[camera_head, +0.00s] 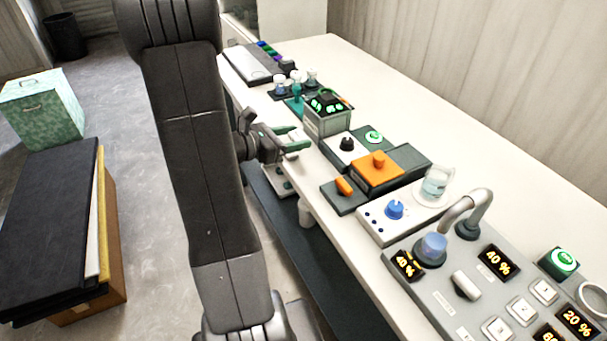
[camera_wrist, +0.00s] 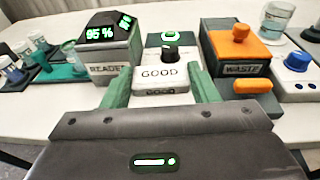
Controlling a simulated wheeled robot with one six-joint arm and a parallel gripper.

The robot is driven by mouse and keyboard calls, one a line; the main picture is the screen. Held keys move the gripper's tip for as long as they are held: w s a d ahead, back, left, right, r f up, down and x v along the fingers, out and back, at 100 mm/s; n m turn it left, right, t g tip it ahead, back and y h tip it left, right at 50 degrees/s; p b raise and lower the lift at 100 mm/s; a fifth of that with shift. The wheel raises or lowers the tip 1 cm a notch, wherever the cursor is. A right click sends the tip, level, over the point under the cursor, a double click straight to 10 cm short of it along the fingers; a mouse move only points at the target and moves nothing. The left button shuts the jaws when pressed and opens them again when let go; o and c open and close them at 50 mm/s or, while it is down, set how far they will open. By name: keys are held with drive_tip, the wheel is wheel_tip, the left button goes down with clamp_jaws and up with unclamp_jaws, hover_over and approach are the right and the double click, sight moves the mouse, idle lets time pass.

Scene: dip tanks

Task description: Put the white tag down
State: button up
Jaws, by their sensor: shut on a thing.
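My gripper (camera_head: 292,140) is at the near edge of the long white table, left of the white box with a black knob (camera_head: 346,144). Its two green fingers (camera_wrist: 161,88) show in the wrist view and are shut on a white piece, the white tag (camera_wrist: 145,83), between them. The word GOOD shows on white between the fingers, with the same word again just below, partly hidden by my gripper. In the head view the tag is small and mostly hidden by the fingers. The black knob (camera_wrist: 170,52) stands right behind it in the wrist view.
The reader (camera_wrist: 110,55) showing 95 % stands left of the fingers, and the orange-topped waste box (camera_wrist: 235,47) stands right. A glass beaker (camera_head: 436,182), a blue-knobbed unit (camera_head: 392,217) and a control panel (camera_head: 470,290) stand nearer. The table's back strip is clear.

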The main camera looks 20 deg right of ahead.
sight(298, 175)
drive_tip(key=shift+s+d+m+g, duration=0.2)
drive_tip(key=shift+s+g, duration=0.05)
drive_tip(key=shift+s, duration=0.15)
drive_tip(key=shift+s+d+m+g, duration=0.15)
drive_tip(key=shift+s+m+g, duration=0.1)
drive_tip(key=shift+s, duration=0.1)
drive_tip(key=shift+f, duration=0.1)
wheel_tip(298, 175, down, 9)
drive_tip(key=shift+r, duration=0.15)
drive_tip(key=shift+f, duration=0.4)
drive_tip(key=shift+b, duration=0.3)
drive_tip(key=shift+f+b, duration=0.3)
drive_tip(key=o, duration=1)
drive_tip(key=shift+r, duration=0.1)
drive_tip(key=shift+r+p, duration=0.1)
drive_tip(key=shift+p, duration=0.3)
